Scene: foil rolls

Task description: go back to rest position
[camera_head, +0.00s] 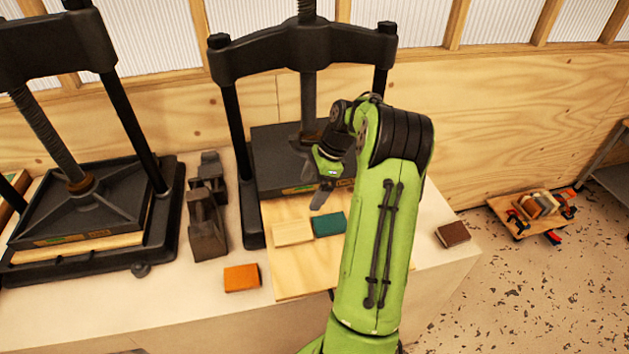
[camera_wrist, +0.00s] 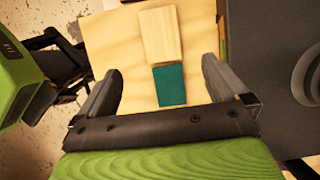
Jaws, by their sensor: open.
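My gripper (camera_head: 321,197) hangs at the end of my green arm, above the wooden board (camera_head: 287,278) in front of the middle press. In the wrist view my gripper (camera_wrist: 162,88) is open, with its two fingers wide apart and nothing between them. A teal block (camera_head: 329,223) and a pale wood block (camera_head: 292,233) lie end to end on the board. In the wrist view the teal block (camera_wrist: 169,85) shows between the fingers, below the gripper, with the pale block (camera_wrist: 160,35) beyond it. My arm hides part of the board's right side.
The black press (camera_head: 298,145) stands behind the board, and another press (camera_head: 85,210) stands at left. Dark metal weights (camera_head: 206,225) sit between them. An orange block (camera_head: 241,278) and a brown block (camera_head: 453,234) lie on the white table. A wooden dolly (camera_head: 516,222) is on the floor at right.

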